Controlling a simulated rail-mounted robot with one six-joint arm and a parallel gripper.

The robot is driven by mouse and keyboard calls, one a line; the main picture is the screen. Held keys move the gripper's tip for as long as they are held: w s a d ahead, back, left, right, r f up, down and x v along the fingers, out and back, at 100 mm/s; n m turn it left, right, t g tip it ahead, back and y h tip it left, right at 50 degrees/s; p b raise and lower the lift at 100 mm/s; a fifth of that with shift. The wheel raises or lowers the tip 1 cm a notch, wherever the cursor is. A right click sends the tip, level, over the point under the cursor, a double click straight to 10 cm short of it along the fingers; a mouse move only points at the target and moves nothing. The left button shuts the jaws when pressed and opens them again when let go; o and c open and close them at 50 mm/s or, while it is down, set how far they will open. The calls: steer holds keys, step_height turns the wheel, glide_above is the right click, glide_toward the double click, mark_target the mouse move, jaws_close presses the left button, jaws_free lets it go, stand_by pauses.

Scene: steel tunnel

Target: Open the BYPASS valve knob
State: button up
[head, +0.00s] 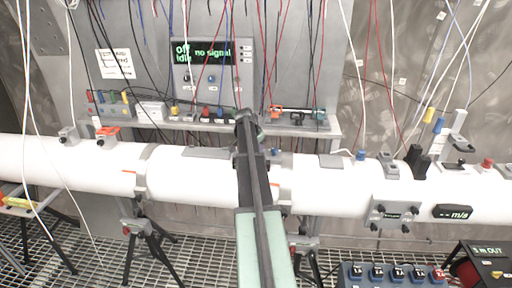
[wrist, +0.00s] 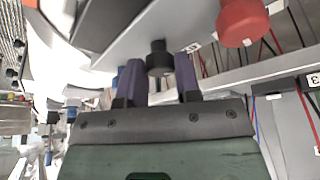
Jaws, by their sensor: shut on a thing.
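My gripper (wrist: 160,78) has its two dark purple fingers on either side of a small black knob (wrist: 160,57) under a grey plate, shut on it. I see no readable BYPASS label on or near this knob. A red knob (wrist: 243,20) hangs to its right, apart from the fingers. In the head view my arm reaches up the middle, across the white pipe (head: 70,163), and its end is near the shelf. The held knob is hidden there behind my arm, and the fingers cannot be made out.
A grey display panel (head: 213,66) reading "no signal" stands behind the shelf (head: 182,121). Hanging wires (head: 275,50) surround my gripper's area. A red-topped fitting (head: 107,131) and blue and black fittings (head: 413,160) sit on the pipe. A box with several switches (head: 392,274) is at the lower right.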

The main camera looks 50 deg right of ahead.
steer(key=n, duration=0.2)
steer(key=n+t, duration=0.2)
steer(key=n, duration=0.1)
steer(key=shift+s+n+y, duration=0.25)
steer(key=shift+n+y, duration=0.05)
steer(key=shift+d+n+t+y, duration=0.1)
steer(key=shift+n+t+y, duration=0.45)
steer(key=shift+n, duration=1.65)
steer(key=shift+t, duration=0.25)
steer(key=o, duration=0.9)
steer(key=p+v, duration=1)
steer(key=v, duration=0.1)
steer(key=shift+f, duration=0.1)
